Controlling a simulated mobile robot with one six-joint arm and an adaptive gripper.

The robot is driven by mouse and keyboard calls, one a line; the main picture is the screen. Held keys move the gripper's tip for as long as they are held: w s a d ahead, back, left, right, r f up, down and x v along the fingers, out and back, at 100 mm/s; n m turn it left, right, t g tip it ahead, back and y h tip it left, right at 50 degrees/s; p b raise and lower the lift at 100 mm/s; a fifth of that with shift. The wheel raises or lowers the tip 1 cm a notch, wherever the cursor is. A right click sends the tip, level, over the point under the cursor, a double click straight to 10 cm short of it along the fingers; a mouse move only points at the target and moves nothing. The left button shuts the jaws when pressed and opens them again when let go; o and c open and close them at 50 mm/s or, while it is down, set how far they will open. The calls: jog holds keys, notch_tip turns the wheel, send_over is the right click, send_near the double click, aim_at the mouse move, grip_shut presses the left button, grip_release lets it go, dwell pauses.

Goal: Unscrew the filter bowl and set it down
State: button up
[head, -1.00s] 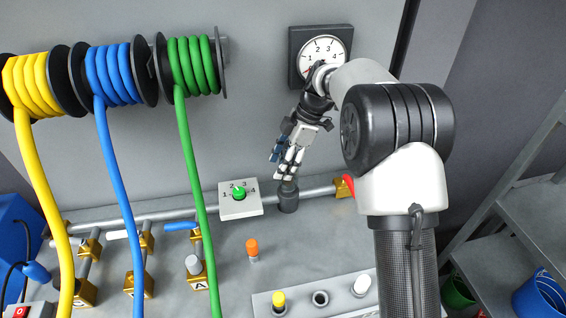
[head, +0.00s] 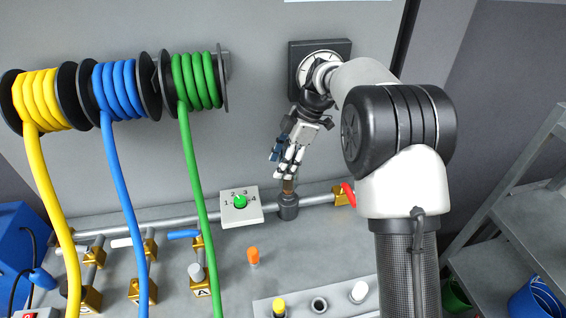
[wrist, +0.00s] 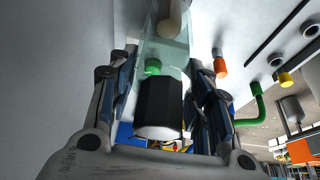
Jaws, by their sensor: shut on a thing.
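My gripper (head: 290,172) is shut on the filter bowl, above the dark grey filter housing (head: 288,208) on the pipe. In the wrist view the bowl is clear (wrist: 175,58), with a black faceted end with a white face (wrist: 160,108) between my fingers (wrist: 160,95). A tan filter element (head: 288,187) stands up from the housing, and its pale end (wrist: 172,18) shows at the top of the wrist view. The bowl's lower rim is hard to make out in the head view, so I cannot tell whether it still surrounds the element.
A selector with a green knob (head: 240,202) is left of the housing, and a red valve handle (head: 348,195) right of it. A gauge (head: 318,62) is behind my wrist. An orange-capped post (head: 253,256) stands on the bench in front. Hose reels hang left.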

aim_at(286, 146)
jog(key=shift+r+p, duration=1.25)
jog(key=shift+r, duration=0.65)
